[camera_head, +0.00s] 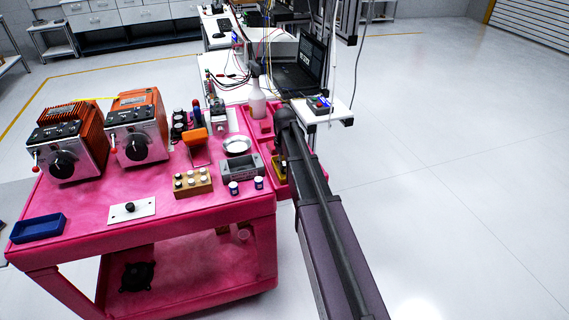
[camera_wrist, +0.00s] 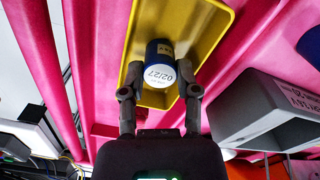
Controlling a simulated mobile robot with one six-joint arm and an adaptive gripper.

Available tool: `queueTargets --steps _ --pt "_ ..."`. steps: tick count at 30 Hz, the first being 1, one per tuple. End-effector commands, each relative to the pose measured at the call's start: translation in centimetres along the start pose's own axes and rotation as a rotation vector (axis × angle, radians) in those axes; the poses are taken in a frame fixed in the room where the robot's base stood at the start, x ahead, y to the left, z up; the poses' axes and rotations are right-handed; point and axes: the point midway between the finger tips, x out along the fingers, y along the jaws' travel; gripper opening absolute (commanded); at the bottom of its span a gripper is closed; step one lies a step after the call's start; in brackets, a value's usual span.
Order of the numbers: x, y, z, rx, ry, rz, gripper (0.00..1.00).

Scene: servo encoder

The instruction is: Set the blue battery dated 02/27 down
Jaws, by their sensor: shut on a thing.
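The blue battery dated 02/27 (camera_wrist: 160,68) shows in the wrist view, with its white labelled end facing the camera. My gripper (camera_wrist: 160,88) is shut on it, one finger on each side. The battery is over or inside a yellow tray (camera_wrist: 206,30); I cannot tell whether it touches the tray's floor. In the head view the yellow tray (camera_head: 279,168) is mostly hidden behind my arm, and the held battery is hidden there too.
A grey labelled bin (camera_wrist: 245,105) stands right of the yellow tray in the wrist view.

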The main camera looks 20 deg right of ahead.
Motion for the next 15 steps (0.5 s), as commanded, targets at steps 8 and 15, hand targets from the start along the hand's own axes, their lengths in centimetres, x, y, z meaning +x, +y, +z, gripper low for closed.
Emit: queueTargets --steps 8,15 --pt "0.13 0.0 0.01 0.0 0.0 0.0 0.76" --pt "0.13 0.0 -0.01 0.0 0.0 0.0 0.76"
